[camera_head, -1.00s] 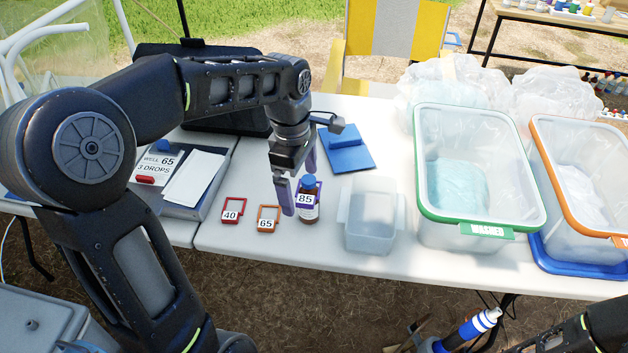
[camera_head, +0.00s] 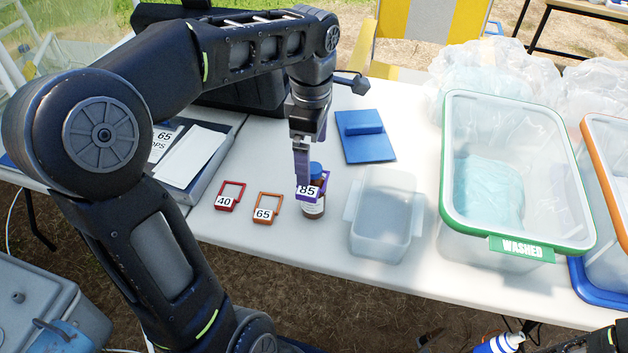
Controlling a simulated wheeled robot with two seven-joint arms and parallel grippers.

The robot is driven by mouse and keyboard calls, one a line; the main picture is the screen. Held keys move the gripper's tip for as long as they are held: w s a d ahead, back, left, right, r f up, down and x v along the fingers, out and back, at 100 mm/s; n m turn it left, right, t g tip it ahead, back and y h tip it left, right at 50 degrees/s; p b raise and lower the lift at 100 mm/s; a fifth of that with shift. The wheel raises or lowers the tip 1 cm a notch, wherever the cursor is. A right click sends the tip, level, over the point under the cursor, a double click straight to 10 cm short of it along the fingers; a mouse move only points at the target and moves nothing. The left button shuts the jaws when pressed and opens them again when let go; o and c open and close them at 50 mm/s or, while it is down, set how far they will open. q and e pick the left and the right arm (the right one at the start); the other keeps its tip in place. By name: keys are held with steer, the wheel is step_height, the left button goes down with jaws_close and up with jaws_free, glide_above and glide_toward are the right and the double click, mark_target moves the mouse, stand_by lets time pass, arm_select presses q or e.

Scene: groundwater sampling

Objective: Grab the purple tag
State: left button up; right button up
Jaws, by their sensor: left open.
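The purple tag (camera_head: 320,187) is a small frame with a white label reading 85. It sits around a brown bottle (camera_head: 313,209) with a blue cap (camera_head: 316,168) standing on the white table. My left gripper (camera_head: 302,183) points down at the left part of the tag, its fingers seen nearly edge-on. It is open, and its fingertips overlap the tag in the picture; I cannot tell whether they touch it.
Red tag 40 (camera_head: 230,195) and orange tag 65 (camera_head: 267,208) lie left of the bottle. A clear empty tub (camera_head: 384,222) stands close to its right. Behind is a blue block-topped plate (camera_head: 366,146); further right is a green-rimmed WASHED bin (camera_head: 518,250).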

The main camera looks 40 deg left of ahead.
arm_select(q)
steer(key=shift+w+f, duration=0.1)
steer(key=shift+f, duration=1.25)
steer(key=shift+f, duration=0.1)
steer(key=f, duration=0.5)
steer(key=shift+a, duration=0.2)
steer(key=shift+c, duration=0.4)
steer(key=c, duration=1.1)
step_height(320, 180, up, 10)
